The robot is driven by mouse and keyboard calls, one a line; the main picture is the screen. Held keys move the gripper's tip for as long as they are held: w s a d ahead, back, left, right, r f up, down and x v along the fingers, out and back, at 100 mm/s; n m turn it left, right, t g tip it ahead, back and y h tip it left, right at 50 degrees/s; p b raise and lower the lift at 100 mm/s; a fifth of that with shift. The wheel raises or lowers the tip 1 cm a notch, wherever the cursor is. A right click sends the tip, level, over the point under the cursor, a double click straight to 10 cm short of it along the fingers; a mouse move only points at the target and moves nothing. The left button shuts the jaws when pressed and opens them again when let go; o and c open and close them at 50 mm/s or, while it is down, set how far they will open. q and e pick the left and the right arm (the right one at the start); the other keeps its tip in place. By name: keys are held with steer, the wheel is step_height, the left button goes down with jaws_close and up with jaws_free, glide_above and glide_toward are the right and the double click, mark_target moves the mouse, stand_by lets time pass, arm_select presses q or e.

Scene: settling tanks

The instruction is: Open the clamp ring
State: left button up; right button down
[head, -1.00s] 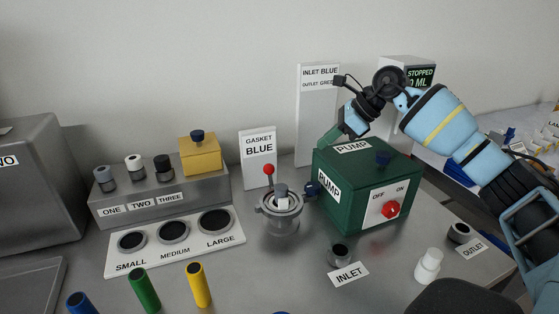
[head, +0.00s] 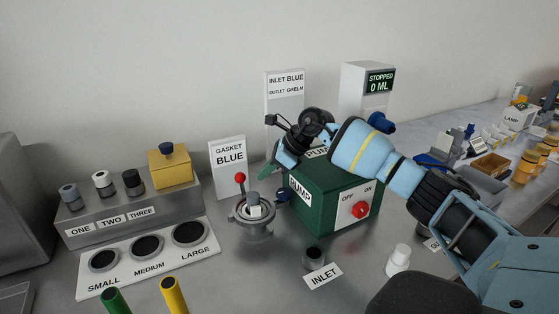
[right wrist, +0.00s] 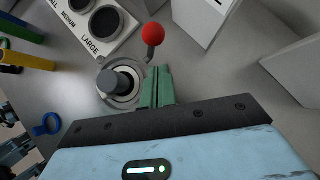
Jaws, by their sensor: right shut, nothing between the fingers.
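The clamp ring (head: 236,214) circles the top of a grey metal housing with a grey plug in its middle, left of the green pump (head: 330,205). A lever with a red ball (head: 240,178) stands up at its back. My right gripper (head: 267,177) is shut and empty, its green fingers pointing down, a little right of the red ball. In the right wrist view the fingertips (right wrist: 158,72) lie beside the clamp ring (right wrist: 108,101), below the red ball (right wrist: 153,33). I cannot tell if they touch the lever.
The pump stands close to the right of the housing, with a red switch knob (head: 361,209). A "GASKET BLUE" sign (head: 228,166) stands behind. A white gasket board (head: 205,258) lies left. Green (head: 115,300) and yellow (head: 174,295) cylinders stand at front left. A white bottle (head: 398,260) stands at front right.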

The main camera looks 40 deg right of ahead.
steer(key=shift+w+a+f, duration=0.1)
steer(key=shift+w+a, duration=0.85)
steer(key=shift+w, duration=0.1)
